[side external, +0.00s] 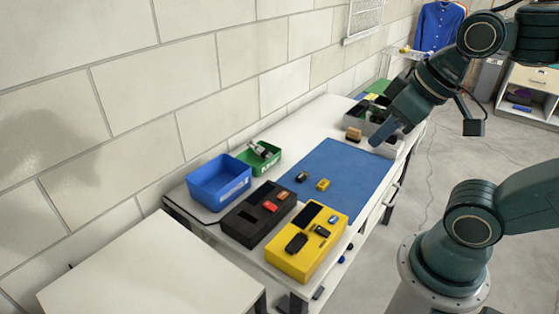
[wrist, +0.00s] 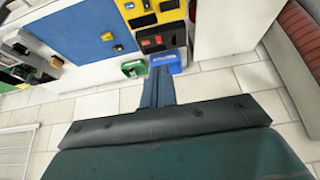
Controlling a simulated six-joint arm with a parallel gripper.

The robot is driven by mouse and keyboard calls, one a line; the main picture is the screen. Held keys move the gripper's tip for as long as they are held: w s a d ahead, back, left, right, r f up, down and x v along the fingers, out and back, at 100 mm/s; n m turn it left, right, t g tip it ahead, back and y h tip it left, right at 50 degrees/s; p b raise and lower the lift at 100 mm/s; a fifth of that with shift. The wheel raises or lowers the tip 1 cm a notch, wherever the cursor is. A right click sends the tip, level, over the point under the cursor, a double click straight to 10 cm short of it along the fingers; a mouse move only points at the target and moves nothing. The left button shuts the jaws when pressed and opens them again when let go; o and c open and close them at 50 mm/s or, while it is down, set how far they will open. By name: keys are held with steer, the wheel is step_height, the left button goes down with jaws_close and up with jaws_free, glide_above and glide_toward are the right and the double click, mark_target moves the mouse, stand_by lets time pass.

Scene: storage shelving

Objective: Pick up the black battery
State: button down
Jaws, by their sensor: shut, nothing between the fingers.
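A small black block (side external: 302,176), which could be the black battery, lies on the blue mat (side external: 345,175) beside a small yellow block (side external: 323,184). In the wrist view the black block (wrist: 118,48) and yellow block (wrist: 107,36) show near the mat's edge. Another black block (side external: 297,242) sits on the yellow tray (side external: 287,260); I cannot tell which is the battery. My gripper (side external: 380,138) is over the far end of the table, well away from both. Its blue fingers (wrist: 158,88) are together and empty.
A black tray (side external: 243,224) with red and orange pieces stands beside the yellow tray. A blue bin (side external: 218,185) and a green bin (side external: 262,158) stand by the wall. A tan block (side external: 353,134) and grey bins (side external: 388,146) are near my gripper. The mat's middle is clear.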

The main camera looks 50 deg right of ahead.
stand_by(0.4)
steer(key=c, duration=1.1)
jaws_free()
steer(key=shift+w, duration=0.1)
